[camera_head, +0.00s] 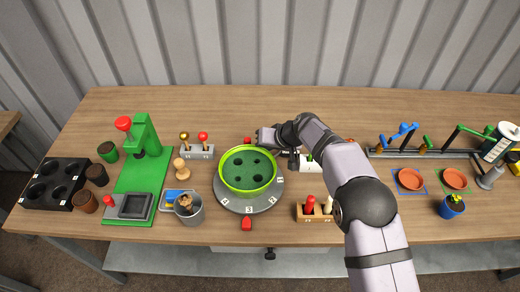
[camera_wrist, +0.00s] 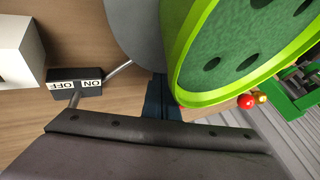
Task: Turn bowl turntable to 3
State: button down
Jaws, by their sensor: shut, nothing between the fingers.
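The bowl turntable (camera_head: 233,202) is a grey disc with numbered tags on its rim. A lime-rimmed green bowl (camera_head: 221,179) with dark holes sits on it, and its rim fills the upper right of the wrist view (camera_wrist: 184,62). Tag 3 (camera_head: 249,210) is at the front, just behind the red pointer block (camera_head: 246,223); tag 4 is left of it, tags 2 and 1 right. My gripper (camera_head: 262,137) is shut and empty at the back right of the turntable. In the wrist view its dark fingers (camera_wrist: 159,99) are close beside the bowl rim; contact cannot be told.
An ON/OFF switch (camera_wrist: 75,82) is close to my gripper. A grey bucket (camera_head: 188,210) and a green press (camera_head: 143,165) stand left. A wooden block with red pegs (camera_head: 313,212) stands at front right, near my arm.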

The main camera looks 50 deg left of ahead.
jog(key=v, duration=1)
jog(key=shift+w, duration=0.15)
jog(key=s+a+r+n+t+h+b, duration=0.2)
jog(key=s+a+t, duration=0.2)
jog(key=s, duration=0.4)
jog(key=s+a+r+n+t+h+b, duration=0.1)
jog(key=s+a+r+t+h+b, duration=0.15)
jog(key=s+a+t, duration=0.4)
jog(key=w+f+g+p, duration=0.1)
jog(key=f, duration=0.1)
jog(key=w+f+g+p, duration=0.1)
jog(key=f, duration=0.2)
jog(key=w+f+g+p, duration=0.1)
jog(key=w+f, duration=0.1)
jog(key=f, duration=0.1)
jog(key=shift+a, duration=0.25)
jog(key=shift+w+d+f+p, duration=0.15)
jog(key=shift+w+d, duration=0.1)
jog(key=shift+w, duration=0.7)
jog(key=shift+w+d+r+p, duration=0.15)
jog(key=shift+w+d, duration=0.1)
jog(key=shift+w, duration=0.65)
jog(key=shift+f, duration=0.15)
jog(key=shift+w, duration=0.15)
